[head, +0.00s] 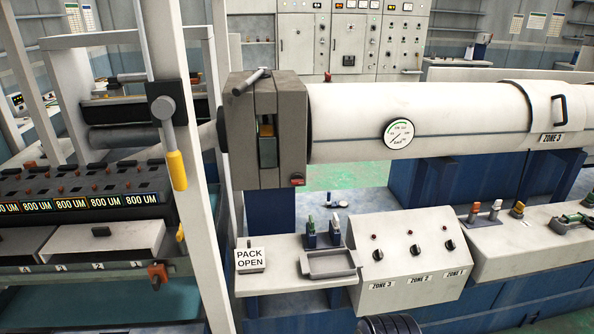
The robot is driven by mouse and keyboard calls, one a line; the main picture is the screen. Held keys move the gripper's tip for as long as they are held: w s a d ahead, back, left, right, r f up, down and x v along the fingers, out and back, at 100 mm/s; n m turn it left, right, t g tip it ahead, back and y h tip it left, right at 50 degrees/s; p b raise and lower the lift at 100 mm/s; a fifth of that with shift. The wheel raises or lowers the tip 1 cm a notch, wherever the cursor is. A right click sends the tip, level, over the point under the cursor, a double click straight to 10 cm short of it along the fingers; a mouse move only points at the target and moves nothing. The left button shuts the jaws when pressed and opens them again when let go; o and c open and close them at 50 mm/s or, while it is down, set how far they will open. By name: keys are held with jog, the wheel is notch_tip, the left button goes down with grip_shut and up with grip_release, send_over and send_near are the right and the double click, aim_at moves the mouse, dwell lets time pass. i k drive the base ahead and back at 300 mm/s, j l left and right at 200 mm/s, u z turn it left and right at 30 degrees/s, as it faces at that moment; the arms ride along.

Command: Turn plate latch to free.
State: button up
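A grey block (280,130) with a slot in its face sits at the left end of the white barrel (350,112). A dark lever with a light round end (252,81) lies tilted across the block's top. A small red and dark piece (297,180) sits at the block's lower right corner. No part is labelled as the plate latch, and I cannot tell which of these it is. In the slot, an amber strip shows above a dark greenish panel (268,150).
A white post (167,60) carries a yellow-handled lever (175,168) left of the block. Below the block, a shelf holds a "PACK OPEN" sign (251,260) and a grey tray (329,264). A sloped panel with several knobs (408,255) stands to the right.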

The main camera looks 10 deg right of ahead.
aim_at(296, 179)
jog(key=i+z, duration=0.1)
jog(key=i, duration=0.95)
jog(key=k, duration=0.5)
